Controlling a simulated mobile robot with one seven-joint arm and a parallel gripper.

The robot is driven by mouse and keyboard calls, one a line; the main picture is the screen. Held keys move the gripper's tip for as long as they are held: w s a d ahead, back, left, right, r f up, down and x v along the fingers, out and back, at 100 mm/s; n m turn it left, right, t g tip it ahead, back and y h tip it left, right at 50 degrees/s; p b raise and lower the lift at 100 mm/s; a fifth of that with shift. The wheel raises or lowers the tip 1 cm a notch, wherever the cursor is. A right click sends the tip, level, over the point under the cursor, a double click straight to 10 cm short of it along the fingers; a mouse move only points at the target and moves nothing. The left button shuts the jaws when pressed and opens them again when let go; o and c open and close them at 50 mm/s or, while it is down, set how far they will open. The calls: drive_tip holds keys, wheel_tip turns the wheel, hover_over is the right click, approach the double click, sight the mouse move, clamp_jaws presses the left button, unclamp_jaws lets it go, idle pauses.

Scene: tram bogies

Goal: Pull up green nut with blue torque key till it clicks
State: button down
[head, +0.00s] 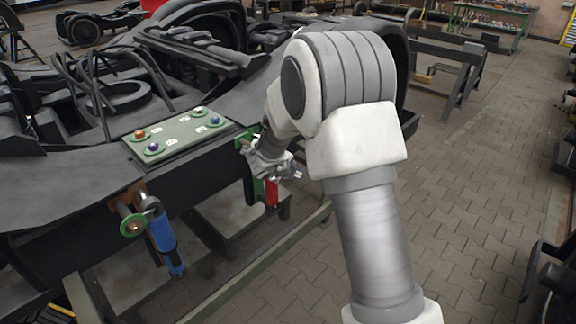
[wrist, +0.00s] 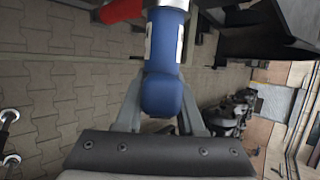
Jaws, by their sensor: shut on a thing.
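My gripper (head: 272,165) is beside the dark frame, to the right of the green plate. In the wrist view its two fingers (wrist: 162,92) are shut on a blue handle (wrist: 165,50) with a pale collar at its top edge. This held handle is hidden in the head view. Another blue-handled tool (head: 163,235) hangs tilted at the frame's left side, well apart from my gripper. Its grey head is close to a round part with a green ring (head: 133,226), possibly the green nut; I cannot tell whether they touch.
A red handle (head: 271,194) hangs just below my gripper, near a green bracket (head: 243,144). The green plate (head: 173,144) carries several coloured knobs or nuts. A pale rail (head: 255,262) runs low in front of the frame. The paved floor (head: 470,200) on the right is free.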

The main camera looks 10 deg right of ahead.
drive_tip(key=shift+g+y+p, duration=0.4)
drive_tip(key=shift+p, duration=0.9)
drive_tip(key=shift+r+p, duration=0.2)
drive_tip(key=shift+p, duration=0.2)
drive_tip(key=shift+g+y+p, duration=0.6)
drive_tip(key=shift+y+p, duration=0.1)
drive_tip(key=shift+p, duration=2.15)
drive_tip(key=shift+f, duration=0.15)
drive_tip(key=shift+s+d+f+m+b, duration=0.15)
drive_tip(key=shift+s+d+m+b, duration=0.15)
drive_tip(key=shift+b, duration=0.35)
drive_tip(key=shift+s+d+b, duration=0.75)
drive_tip(key=shift+s+b, duration=0.1)
drive_tip(key=shift+s, duration=0.2)
drive_tip(key=shift+s+d+b, duration=0.7)
drive_tip(key=shift+s+b, duration=0.15)
drive_tip(key=shift+s, duration=0.2)
